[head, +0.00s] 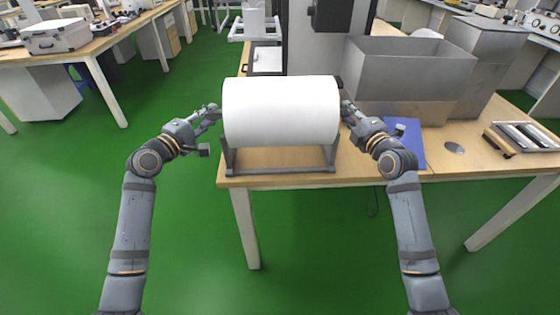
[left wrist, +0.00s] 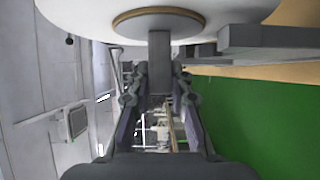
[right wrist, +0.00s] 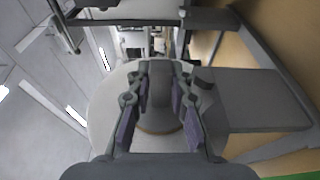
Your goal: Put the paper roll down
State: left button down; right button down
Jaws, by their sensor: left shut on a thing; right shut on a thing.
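The white paper roll (head: 280,110) lies level across the middle of the head view, directly over a grey stand (head: 282,172) at the table's front edge. My left gripper (head: 214,109) is at the roll's left end, shut on its grey shaft end (left wrist: 159,62). My right gripper (head: 346,107) is at the right end, shut on the shaft there. In the right wrist view, the roll's round end face (right wrist: 105,115) shows behind the fingers. The roll hides the stand's upper part, so I cannot tell whether the shaft rests on it.
The wooden table (head: 470,160) holds a grey metal bin (head: 405,75) behind my right arm, a blue plate (head: 408,150) and a tray with metal bars (head: 525,136) to the right. A tall grey machine (head: 300,45) stands behind the roll. Green floor (head: 60,190) is open on the left.

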pick_arm(q)
jog(key=shift+f, duration=0.2)
pick_arm(e)
jog(key=shift+f, duration=0.2)
pick_arm(q)
jog(key=shift+f, duration=0.1)
pick_arm(e)
jog(key=shift+f, duration=0.1)
